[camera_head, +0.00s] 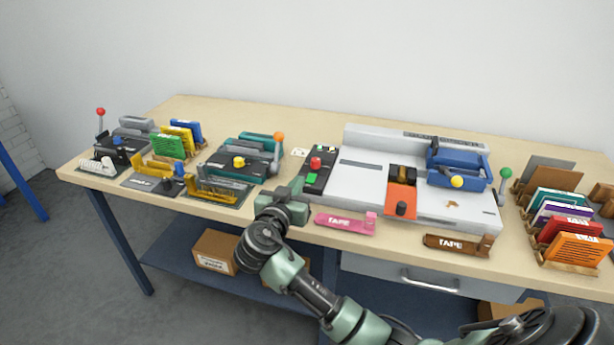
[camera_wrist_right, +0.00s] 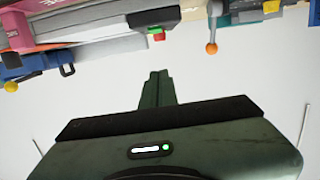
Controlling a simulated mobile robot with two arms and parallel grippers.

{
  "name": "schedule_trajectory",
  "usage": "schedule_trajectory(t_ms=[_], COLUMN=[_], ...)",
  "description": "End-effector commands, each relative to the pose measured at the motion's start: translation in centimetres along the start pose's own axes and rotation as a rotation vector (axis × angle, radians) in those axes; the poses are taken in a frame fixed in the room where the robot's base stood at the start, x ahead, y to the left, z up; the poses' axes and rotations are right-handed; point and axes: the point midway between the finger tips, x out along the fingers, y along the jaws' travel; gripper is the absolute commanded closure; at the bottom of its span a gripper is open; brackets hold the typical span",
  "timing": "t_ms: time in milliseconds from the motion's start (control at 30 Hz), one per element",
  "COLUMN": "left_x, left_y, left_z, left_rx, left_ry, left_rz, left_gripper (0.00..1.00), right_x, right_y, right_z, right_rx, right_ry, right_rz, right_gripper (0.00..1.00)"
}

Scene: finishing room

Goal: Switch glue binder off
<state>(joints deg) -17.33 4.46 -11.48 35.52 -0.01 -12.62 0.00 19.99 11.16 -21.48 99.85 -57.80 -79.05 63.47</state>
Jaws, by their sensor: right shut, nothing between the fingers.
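The glue binder (camera_head: 355,183) is the long white machine at the middle right of the bench. Its dark control panel (camera_head: 323,157) at the left end carries a red button (camera_head: 315,162) and a green button (camera_head: 311,178). In the wrist view, which looks inverted, the red and green buttons (camera_wrist_right: 157,34) show near the top. My right gripper (camera_head: 297,184) is shut and empty, just left of the panel's front part. Its closed fingers (camera_wrist_right: 156,88) point toward the bench in the wrist view. Whether they touch the panel is unclear. My left gripper is out of view.
A teal punch machine (camera_head: 262,147) with an orange-knobbed lever stands left of the panel. A pink tape dispenser (camera_head: 345,223) and a brown one (camera_head: 458,244) lie at the front edge. Racks of coloured booklets (camera_head: 574,248) stand at the right.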

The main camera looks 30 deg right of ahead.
Motion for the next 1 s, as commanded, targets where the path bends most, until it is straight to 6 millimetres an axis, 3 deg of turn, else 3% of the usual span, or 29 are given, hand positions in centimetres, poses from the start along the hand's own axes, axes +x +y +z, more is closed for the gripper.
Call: schedule_trajectory(t_ms=[467,567,967,1000], left_x=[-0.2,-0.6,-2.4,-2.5], left_y=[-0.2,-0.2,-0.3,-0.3], left_z=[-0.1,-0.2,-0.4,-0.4], left_rx=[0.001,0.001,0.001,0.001], left_ry=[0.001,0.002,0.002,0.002], left_rz=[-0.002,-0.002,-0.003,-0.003], left_gripper=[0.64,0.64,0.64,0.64], right_x=[0.7,2.0,10.3,10.4], right_y=[-0.1,0.0,0.1,0.0], right_z=[-0.4,-0.6,-0.7,0.2], right_rx=[0.004,0.002,0.002,0.000], right_ry=[0.011,0.011,0.010,0.007], right_rz=[0.003,0.005,0.006,0.003], right_gripper=[1.00,1.00,1.00,1.00])
